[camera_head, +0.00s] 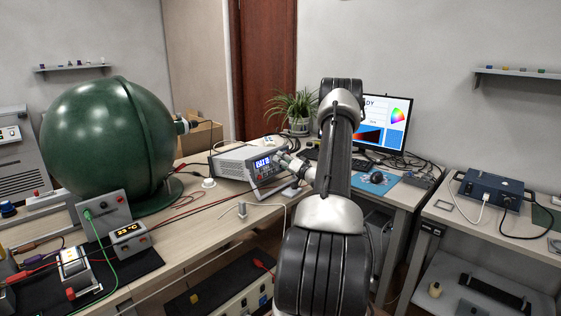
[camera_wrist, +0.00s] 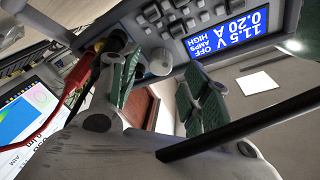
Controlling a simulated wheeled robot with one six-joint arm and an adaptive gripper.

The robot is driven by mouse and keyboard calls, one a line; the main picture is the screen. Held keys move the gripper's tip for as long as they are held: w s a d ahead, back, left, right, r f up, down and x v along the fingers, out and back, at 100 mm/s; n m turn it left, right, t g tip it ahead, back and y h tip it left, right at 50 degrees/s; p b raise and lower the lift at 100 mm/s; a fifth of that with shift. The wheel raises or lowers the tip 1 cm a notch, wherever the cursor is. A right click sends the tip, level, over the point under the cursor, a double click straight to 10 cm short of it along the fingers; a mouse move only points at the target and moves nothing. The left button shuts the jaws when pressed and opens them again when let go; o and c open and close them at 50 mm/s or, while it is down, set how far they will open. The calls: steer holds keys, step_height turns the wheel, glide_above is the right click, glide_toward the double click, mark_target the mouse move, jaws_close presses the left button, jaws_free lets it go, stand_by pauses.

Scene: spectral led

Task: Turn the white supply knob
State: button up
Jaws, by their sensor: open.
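The power supply (camera_head: 232,162) stands on the bench in the head view, its front with a lit blue display facing right. In the wrist view the supply's panel (camera_wrist: 128,22) is seen up close, and the display (camera_wrist: 222,32) reads 11.5 V and 0.20 A. The round white knob (camera_wrist: 160,62) sticks out from the panel. My gripper (camera_wrist: 164,82) is open, with its green-padded fingers on either side of the knob in the picture. I cannot tell whether either finger touches it. In the head view my gripper (camera_head: 283,160) is at the supply's front, and the knob cannot be made out.
Red and black leads (camera_wrist: 85,72) plug into the panel near the left finger. A large green sphere (camera_head: 105,140) stands left on the bench. A plant (camera_head: 295,108) and a monitor (camera_head: 388,122) are behind my arm. Cables cross the bench in front of the supply.

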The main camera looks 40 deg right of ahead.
steer(key=shift+w+d, duration=0.1)
steer(key=shift+w, duration=0.85)
steer(key=c, duration=1)
steer(key=shift+c, duration=0.2)
steer(key=shift+m, duration=0.4)
steer(key=shift+r+m+g+h, duration=0.1)
steer(key=shift+m+g+h, duration=0.3)
steer(key=shift+m, duration=1)
steer(key=shift+m+g+h, duration=0.3)
steer(key=shift+m+g, duration=0.1)
steer(key=shift+m, duration=1)
steer(key=o, duration=1)
